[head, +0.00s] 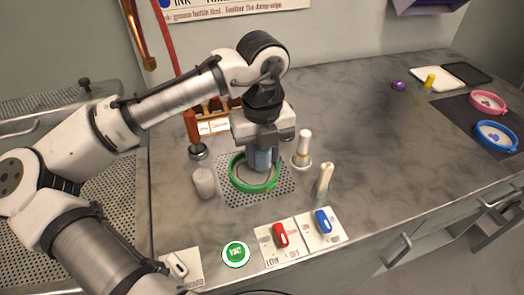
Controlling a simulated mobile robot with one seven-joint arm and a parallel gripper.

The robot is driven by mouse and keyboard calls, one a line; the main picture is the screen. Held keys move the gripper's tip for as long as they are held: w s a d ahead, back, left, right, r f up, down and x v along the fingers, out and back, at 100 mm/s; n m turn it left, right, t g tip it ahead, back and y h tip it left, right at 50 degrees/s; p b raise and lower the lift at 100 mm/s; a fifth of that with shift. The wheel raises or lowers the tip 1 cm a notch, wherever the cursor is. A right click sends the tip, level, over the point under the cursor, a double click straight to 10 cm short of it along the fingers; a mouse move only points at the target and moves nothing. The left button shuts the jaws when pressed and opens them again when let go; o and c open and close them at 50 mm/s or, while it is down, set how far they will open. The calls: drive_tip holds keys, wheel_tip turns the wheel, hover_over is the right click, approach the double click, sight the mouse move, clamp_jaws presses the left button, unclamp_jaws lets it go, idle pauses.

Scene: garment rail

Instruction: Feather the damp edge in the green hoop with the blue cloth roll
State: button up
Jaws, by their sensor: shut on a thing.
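The green hoop (233,178) lies on a perforated plate (285,187) on the grey counter. My gripper (264,150) points down over the hoop and is shut on the blue cloth roll (263,159), which stands roughly upright inside the ring. The roll's lower end is at or just above the fabric; I cannot tell whether it touches. The damp edge is too small to make out, and my gripper and the roll hide part of the hoop's middle and far rim.
White bottles stand close right of the hoop (304,146), (324,180), and a whitish cylinder (204,183) stands left. An orange-handled tool (193,128) is behind. Red (281,236) and blue (323,221) switches and a green VAC button (236,253) lie in front. Pink (487,101) and blue hoops (497,136) lie far right.

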drive_tip(key=shift+f, duration=0.35)
drive_tip(key=shift+p, duration=0.3)
drive_tip(key=shift+w+a, duration=0.3)
drive_tip(key=shift+w, duration=0.1)
drive_tip(key=shift+w+a+f+p, duration=0.2)
drive_tip(key=shift+w+a+p, duration=0.1)
drive_tip(key=shift+a, duration=0.35)
drive_tip(key=shift+s+a, duration=0.25)
drive_tip(key=shift+a, duration=0.25)
drive_tip(key=shift+s+f, duration=0.1)
drive_tip(key=shift+s, duration=0.05)
